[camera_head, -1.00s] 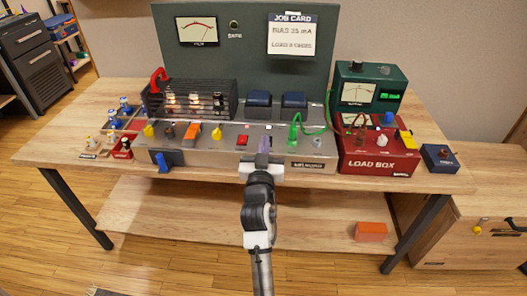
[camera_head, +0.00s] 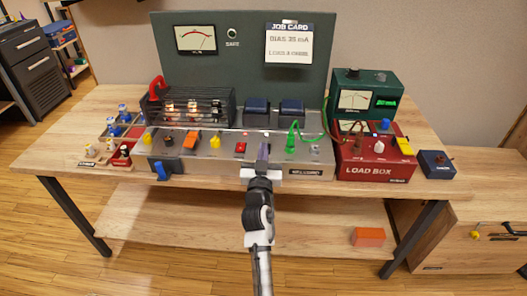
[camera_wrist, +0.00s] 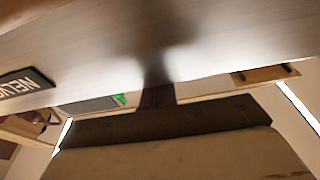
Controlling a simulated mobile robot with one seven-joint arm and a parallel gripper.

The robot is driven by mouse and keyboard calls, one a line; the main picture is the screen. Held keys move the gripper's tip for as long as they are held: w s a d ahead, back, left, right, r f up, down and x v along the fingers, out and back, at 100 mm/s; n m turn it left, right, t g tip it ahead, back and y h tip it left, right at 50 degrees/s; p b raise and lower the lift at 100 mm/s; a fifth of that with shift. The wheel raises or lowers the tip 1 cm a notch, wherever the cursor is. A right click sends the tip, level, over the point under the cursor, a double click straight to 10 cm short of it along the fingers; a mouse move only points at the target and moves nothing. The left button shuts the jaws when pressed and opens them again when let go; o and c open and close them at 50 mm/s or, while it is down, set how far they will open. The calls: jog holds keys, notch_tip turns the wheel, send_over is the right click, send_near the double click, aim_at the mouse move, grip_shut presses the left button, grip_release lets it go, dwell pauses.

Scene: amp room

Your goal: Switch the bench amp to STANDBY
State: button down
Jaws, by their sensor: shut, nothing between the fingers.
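The bench amp (camera_head: 225,165) is a long grey metal chassis on the table, with a tube cage at its left and a tall green panel behind. Along its top sit a yellow knob (camera_head: 148,138), an orange switch (camera_head: 190,140), another yellow knob (camera_head: 215,141), a red switch (camera_head: 240,148) and a green plug (camera_head: 291,137). Switch lettering is too small to read. My gripper (camera_head: 263,152) is shut and empty at the chassis front edge, just right of the red switch. In the wrist view, its dark fingers (camera_wrist: 156,95) are close to the metal face; contact cannot be told.
A red load box (camera_head: 375,165) with a green meter box (camera_head: 365,92) stands at the right. A small blue box (camera_head: 437,164) sits near the right table edge. Small bottles and figures stand at the left. A green cable (camera_head: 326,118) arches over the amp's right side.

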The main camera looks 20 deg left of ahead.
jog(key=shift+f+b, duration=0.2)
jog(key=shift+b, duration=0.1)
jog(key=f+b, duration=0.1)
jog(key=b, duration=0.2)
jog(key=shift+t+b, duration=0.3)
jog(key=shift+t, duration=0.1)
jog(key=shift+f+b, duration=0.15)
jog(key=shift+b, duration=0.8)
jog(key=shift+s, duration=0.1)
jog(key=shift+f+b, duration=0.35)
jog(key=shift+b, duration=0.1)
jog(key=shift+t, duration=0.3)
jog(key=r+p, duration=0.2)
jog(key=r, duration=0.1)
jog(key=r+p, duration=0.2)
jog(key=r, duration=0.1)
jog(key=shift+w+r, duration=0.2)
jog(key=shift+r, duration=0.1)
jog(key=b+v, duration=0.3)
jog(key=v, duration=0.7)
jog(key=shift+s+r+b, duration=0.25)
jog(key=shift+b, duration=0.1)
